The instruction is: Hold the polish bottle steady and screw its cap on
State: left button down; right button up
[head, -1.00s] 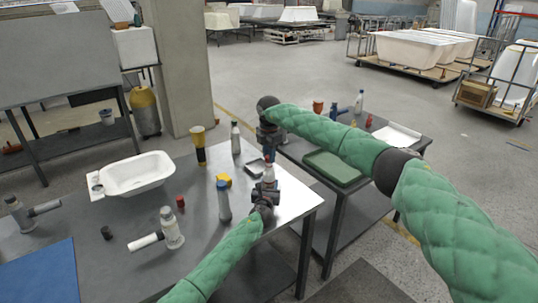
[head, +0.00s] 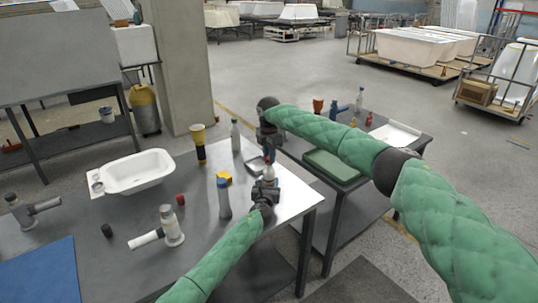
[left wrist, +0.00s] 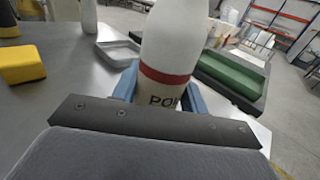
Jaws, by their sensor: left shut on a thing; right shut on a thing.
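The polish bottle (head: 269,173) is white and stands upright at the right edge of the grey table. In the left wrist view the bottle (left wrist: 168,55) shows a red band and partly hidden lettering; its top is out of frame. My left gripper (head: 266,187) is shut on the bottle, with a blue finger on each side of it. My right gripper (head: 268,150) points down right above the bottle and is shut on the cap at the bottle's mouth. The cap is mostly hidden by the fingers, so its seating cannot be told.
A white basin (head: 138,172) lies further left. A second table with a green tray (head: 331,166) stands to the right.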

jog(key=m, duration=0.8)
jog(key=shift+m, duration=0.3)
jog(key=m, duration=0.6)
jog(key=shift+a, duration=0.2)
jog(key=shift+d+m, duration=0.1)
jog(key=shift+m, duration=0.7)
jog(key=o, duration=0.9)
jog(key=shift+d, duration=0.1)
jog(key=shift+o, duration=0.2)
